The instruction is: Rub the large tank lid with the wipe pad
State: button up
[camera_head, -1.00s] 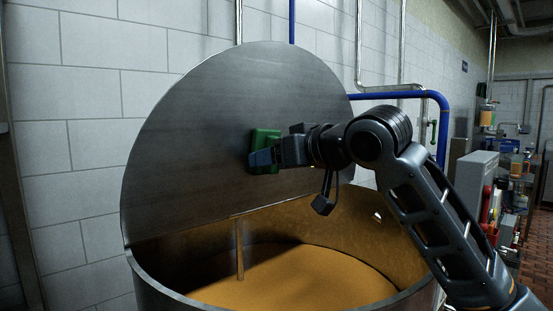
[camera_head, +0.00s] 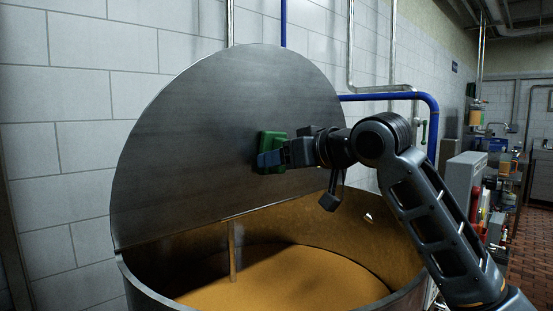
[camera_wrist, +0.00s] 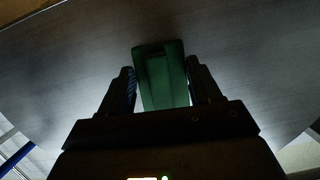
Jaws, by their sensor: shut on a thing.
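The large tank lid (camera_head: 205,140) is a grey metal disc, tilted up and open above the tank (camera_head: 150,290). The green wipe pad (camera_head: 266,142) is at the right-centre part of the lid's underside. My gripper (camera_head: 268,159) is shut on the pad and holds it against or very close to the metal; exact contact is hard to tell. In the wrist view the pad (camera_wrist: 162,78) sits between my two fingers (camera_wrist: 162,92), with the lid surface (camera_wrist: 70,60) filling the background.
The open tank holds an orange-yellow content (camera_head: 290,280) below my arm. A blue pipe (camera_head: 435,110) and metal pipes run along the tiled wall behind. Shelving with bottles and equipment (camera_head: 490,190) stands at the right. A brick-red floor (camera_head: 530,245) shows at far right.

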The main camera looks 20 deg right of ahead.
jog(key=shift+s+a, duration=0.1)
jog(key=shift+s+a+p, duration=0.25)
jog(key=shift+s+a, duration=0.05)
jog(key=shift+a, duration=0.6)
jog(key=shift+s+a+p, duration=0.2)
jog(key=shift+s+a, duration=0.1)
jog(key=shift+a, duration=0.6)
jog(key=shift+a+f, duration=0.1)
jog(key=shift+a, duration=0.1)
jog(key=shift+s+f, duration=0.1)
jog(key=shift+s, duration=0.05)
jog(key=shift+s+d+f, duration=0.1)
jog(key=shift+s+d, duration=0.2)
jog(key=shift+s, duration=0.55)
jog(key=shift+s+d, duration=0.35)
jog(key=shift+s, duration=0.5)
jog(key=shift+s+d+f, duration=0.1)
jog(key=shift+s+d, duration=0.2)
jog(key=shift+s, duration=0.55)
jog(key=shift+s+d+f, duration=0.1)
jog(key=shift+s+d, duration=0.15)
jog(key=shift+s, duration=0.5)
jog(key=shift+s+d, duration=0.25)
jog(key=shift+s, duration=0.45)
